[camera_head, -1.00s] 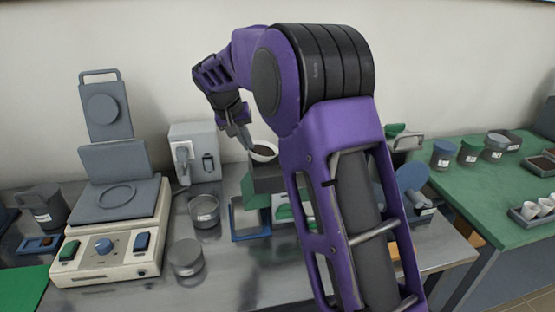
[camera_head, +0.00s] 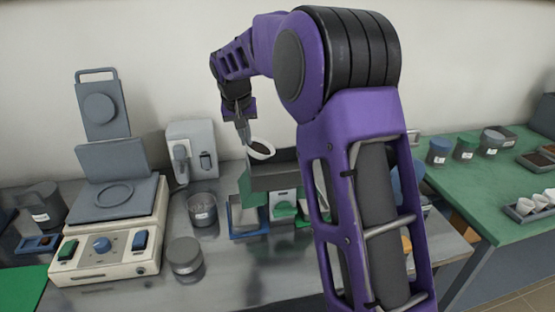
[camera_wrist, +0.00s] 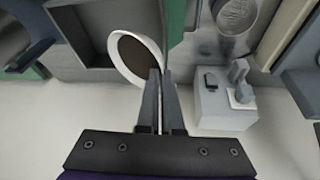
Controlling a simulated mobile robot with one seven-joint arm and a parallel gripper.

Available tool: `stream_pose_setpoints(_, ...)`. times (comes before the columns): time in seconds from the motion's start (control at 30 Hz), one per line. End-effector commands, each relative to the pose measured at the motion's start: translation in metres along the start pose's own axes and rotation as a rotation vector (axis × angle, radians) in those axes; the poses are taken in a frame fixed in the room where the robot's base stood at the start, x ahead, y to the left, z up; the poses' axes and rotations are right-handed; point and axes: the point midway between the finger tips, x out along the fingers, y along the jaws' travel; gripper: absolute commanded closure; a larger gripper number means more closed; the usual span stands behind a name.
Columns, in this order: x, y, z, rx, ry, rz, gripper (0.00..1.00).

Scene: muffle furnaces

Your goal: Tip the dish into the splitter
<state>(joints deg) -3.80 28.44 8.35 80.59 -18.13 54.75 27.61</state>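The dish (camera_head: 262,149) is a white bowl with dark brown material inside. My gripper (camera_head: 245,141) is shut on its rim and holds it, tilted, at the upper left edge of the splitter. The wrist view shows the dish (camera_wrist: 126,56) beside the fingertips of my gripper (camera_wrist: 162,75), its dark contents still inside. The splitter (camera_head: 275,182) has a dark grey hopper on top, green sides and pans below. In the wrist view its hopper (camera_wrist: 88,28) lies next to the dish. My arm hides the splitter's right part in the head view.
A hot-plate-like press (camera_head: 110,220) stands at left. A green table (camera_head: 480,195) with jars and trays is at right.

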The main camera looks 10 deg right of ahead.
Motion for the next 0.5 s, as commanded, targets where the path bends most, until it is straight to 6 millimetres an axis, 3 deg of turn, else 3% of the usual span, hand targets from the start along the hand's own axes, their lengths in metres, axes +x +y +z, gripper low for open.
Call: stream_pose_setpoints(0.5,-0.0055,0.0075,-0.0032,0.039,-0.008,-0.103,1.0)
